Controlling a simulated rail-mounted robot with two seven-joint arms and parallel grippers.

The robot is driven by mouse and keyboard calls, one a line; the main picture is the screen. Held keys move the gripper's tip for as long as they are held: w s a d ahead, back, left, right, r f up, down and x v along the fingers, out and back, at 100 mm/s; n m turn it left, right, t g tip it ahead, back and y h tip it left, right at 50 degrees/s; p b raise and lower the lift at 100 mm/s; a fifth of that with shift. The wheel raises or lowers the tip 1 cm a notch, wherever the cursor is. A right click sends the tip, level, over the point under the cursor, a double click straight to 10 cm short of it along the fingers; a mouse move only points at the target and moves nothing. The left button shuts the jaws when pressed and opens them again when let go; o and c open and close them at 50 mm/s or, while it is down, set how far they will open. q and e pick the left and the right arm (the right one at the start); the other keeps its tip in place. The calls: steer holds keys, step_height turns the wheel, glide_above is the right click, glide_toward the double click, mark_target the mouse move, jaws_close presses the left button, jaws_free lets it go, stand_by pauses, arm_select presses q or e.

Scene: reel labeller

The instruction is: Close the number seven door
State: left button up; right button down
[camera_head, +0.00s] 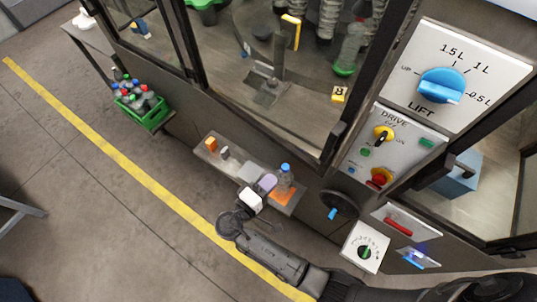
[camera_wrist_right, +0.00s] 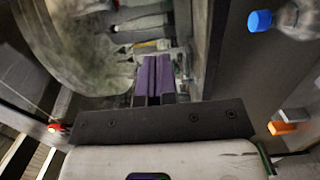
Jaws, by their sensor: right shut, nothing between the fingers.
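No number seven is readable on any door in these views, so I cannot tell which door is the number seven one. The central glass door (camera_head: 270,112) has a dark frame and a small yellow tag (camera_head: 339,94) that looks like an 8 at its lower right. My right gripper (camera_head: 267,183) is over the narrow shelf in front of the machine, below this door. Its purple fingers (camera_wrist_right: 153,78) are pressed together and empty in the right wrist view. I cannot see it touching a door. My left gripper is not in view.
The shelf (camera_head: 215,151) holds small blocks and a blue-capped bottle (camera_head: 286,174), close to my right gripper. A handwheel (camera_head: 340,206) and control panels (camera_head: 395,145) stand to the right. A green crate of bottles (camera_head: 143,109) is at the left. The floor beside the yellow line (camera_head: 140,165) is clear.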

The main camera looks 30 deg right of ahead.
mark_target(303, 145)
steer(key=p+x, duration=0.3)
steer(key=x, duration=0.9)
steer(key=shift+r, duration=0.15)
steer(key=shift+p+x, duration=0.4)
steer(key=shift+x, duration=0.5)
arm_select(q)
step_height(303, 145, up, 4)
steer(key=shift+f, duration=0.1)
